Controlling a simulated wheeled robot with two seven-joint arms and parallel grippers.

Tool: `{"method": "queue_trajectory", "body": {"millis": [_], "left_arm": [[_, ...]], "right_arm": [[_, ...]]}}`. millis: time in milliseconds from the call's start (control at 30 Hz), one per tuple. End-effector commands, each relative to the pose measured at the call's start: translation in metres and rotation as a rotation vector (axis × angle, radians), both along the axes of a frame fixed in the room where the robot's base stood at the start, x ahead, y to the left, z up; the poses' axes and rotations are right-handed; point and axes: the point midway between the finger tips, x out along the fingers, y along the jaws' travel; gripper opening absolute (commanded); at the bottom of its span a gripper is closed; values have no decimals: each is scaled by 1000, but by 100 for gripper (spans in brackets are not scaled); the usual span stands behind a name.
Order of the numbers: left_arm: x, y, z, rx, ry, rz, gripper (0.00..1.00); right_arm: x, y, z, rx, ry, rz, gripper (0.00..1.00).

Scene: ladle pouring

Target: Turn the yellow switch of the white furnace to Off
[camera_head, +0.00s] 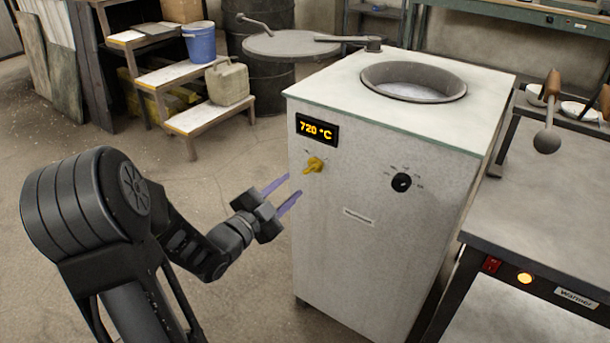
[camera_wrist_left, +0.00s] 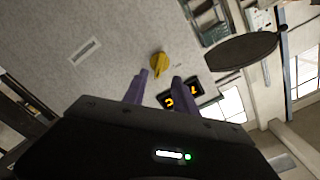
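The white furnace (camera_head: 365,240) stands in the middle right of the head view, with an orange display reading 720 °C. Its yellow switch (camera_head: 313,165) sits on the front panel below the display. In the left wrist view the yellow switch (camera_wrist_left: 159,62) lies just beyond the fingertips. My left gripper (camera_head: 286,189) is open, with its two purple fingers apart and nothing between them. It is to the left of the switch, near the panel but apart from the switch. My right gripper is not in view.
A black knob (camera_head: 401,182) is on the same panel to the right. A dark metal table (camera_head: 545,215) stands right of the furnace, with a ladle (camera_head: 547,140) at its back. Wooden steps (camera_head: 170,75) are at the back left.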

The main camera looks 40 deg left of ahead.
Motion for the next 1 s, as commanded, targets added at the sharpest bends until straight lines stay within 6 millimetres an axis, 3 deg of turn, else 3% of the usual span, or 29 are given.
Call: {"method": "queue_trajectory", "body": {"millis": [500,833,1000], "left_arm": [[68,1,-1,0,0,-1,34],[72,1,0,-1,1,-1,34],[72,1,0,-1,1,-1,20]], "right_arm": [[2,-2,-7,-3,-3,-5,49],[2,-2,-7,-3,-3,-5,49],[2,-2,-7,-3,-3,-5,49]]}}
